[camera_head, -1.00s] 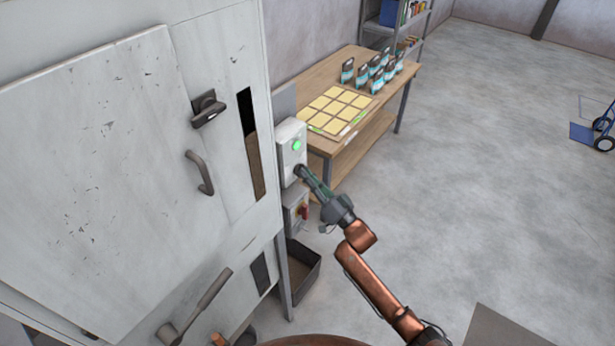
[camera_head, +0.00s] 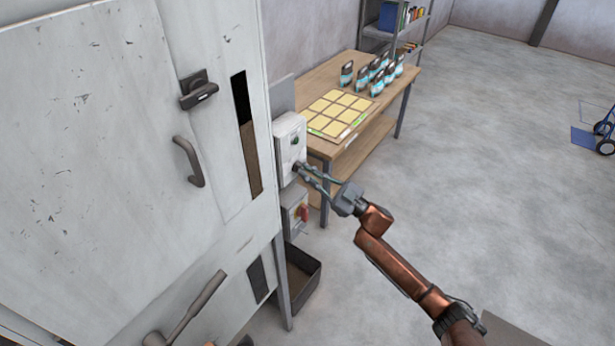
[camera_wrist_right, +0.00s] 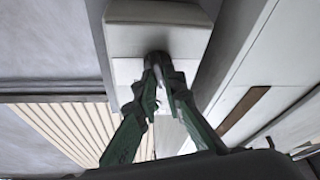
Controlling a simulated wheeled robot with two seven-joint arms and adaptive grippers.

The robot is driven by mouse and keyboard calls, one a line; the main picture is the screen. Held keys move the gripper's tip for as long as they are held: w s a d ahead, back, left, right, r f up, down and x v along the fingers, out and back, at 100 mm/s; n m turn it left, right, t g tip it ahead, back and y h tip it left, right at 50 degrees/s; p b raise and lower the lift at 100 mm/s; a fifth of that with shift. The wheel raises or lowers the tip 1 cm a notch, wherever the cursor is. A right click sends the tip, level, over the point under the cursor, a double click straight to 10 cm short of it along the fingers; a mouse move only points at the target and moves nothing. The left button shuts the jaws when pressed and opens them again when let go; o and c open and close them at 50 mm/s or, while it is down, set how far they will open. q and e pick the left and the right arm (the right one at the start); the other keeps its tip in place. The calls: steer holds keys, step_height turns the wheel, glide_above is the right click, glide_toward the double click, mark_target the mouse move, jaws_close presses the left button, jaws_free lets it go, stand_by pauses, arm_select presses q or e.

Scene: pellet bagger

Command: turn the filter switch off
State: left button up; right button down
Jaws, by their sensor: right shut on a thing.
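A white control box (camera_head: 289,130) is mounted on the side of the grey cabinet. It carries a round lamp (camera_head: 295,140), now dark green and unlit, and below it a small dark knob, which I take as the filter switch. My right gripper (camera_head: 301,168) is at this knob, its fingers shut on it and hiding most of it. In the right wrist view the green fingers meet around the dark knob (camera_wrist_right: 157,59) on the pale box face (camera_wrist_right: 180,42). The knob's pointing direction cannot be made out. My left gripper is not in view.
A second grey box with a red rotary handle (camera_head: 303,213) sits just below. The cabinet (camera_head: 100,170) fills the left. A dark bin (camera_head: 305,277) stands on the floor beneath. A wooden table (camera_head: 330,151) with pouches stands behind.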

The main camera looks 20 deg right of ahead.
steer(key=shift+n+g+b, duration=0.35)
steer(key=shift+n+g, duration=0.15)
steer(key=shift+n, duration=0.7)
steer(key=shift+n+y, duration=0.3)
steer(key=c, duration=2)
jaws_free()
steer(key=v, duration=1.2)
steer(key=shift+w+d+r, duration=0.1)
steer(key=shift+d, duration=0.05)
